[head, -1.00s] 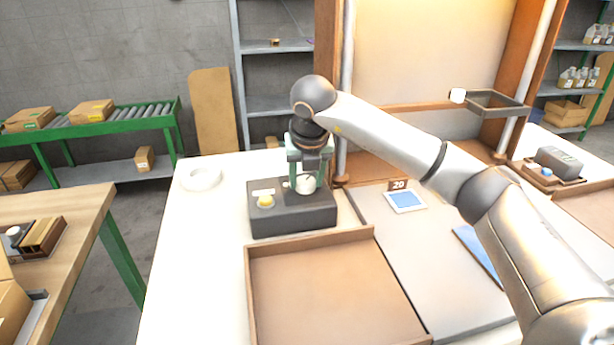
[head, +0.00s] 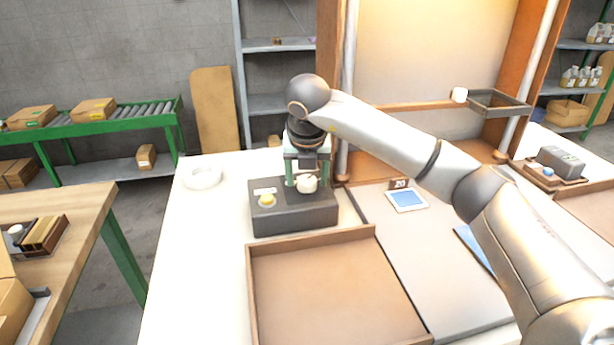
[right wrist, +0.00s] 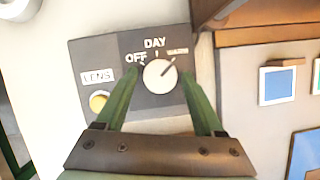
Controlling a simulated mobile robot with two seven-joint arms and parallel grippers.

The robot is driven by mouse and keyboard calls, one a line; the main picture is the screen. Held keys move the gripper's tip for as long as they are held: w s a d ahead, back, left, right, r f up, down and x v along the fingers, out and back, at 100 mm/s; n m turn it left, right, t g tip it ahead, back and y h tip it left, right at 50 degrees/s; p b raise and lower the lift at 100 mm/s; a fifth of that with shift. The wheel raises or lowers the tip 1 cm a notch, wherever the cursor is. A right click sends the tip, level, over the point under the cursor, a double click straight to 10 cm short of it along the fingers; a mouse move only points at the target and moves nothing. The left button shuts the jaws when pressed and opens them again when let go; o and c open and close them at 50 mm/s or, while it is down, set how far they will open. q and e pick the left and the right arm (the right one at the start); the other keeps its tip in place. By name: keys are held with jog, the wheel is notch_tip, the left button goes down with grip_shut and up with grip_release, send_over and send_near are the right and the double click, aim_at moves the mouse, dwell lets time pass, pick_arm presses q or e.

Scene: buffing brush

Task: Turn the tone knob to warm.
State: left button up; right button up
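The tone knob (right wrist: 159,76) is a round pale dial on a dark grey control box (head: 290,217). In the right wrist view its labels read OFF, DAY and WARM, and a dark line at its upper right points toward WARM. The knob also shows in the head view (head: 307,184). My right gripper (right wrist: 160,73) is open, its green fingers apart on either side of the knob with small gaps visible. It also shows in the head view (head: 307,178), above the box. My left gripper is not in view.
A yellow button (right wrist: 98,100) beside a LENS label is left of the knob. A brown tray (head: 320,290) lies in front of the box. A white ring-shaped dish (head: 202,178) stands at the back left. A blue-screened tablet (head: 406,200) lies to the right.

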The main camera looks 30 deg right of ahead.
jog(key=shift+o, duration=0.6)
jog(key=p+v, duration=0.1)
jog(key=v, duration=1.1)
jog(key=shift+r, duration=0.25)
jog(key=shift+s, duration=0.15)
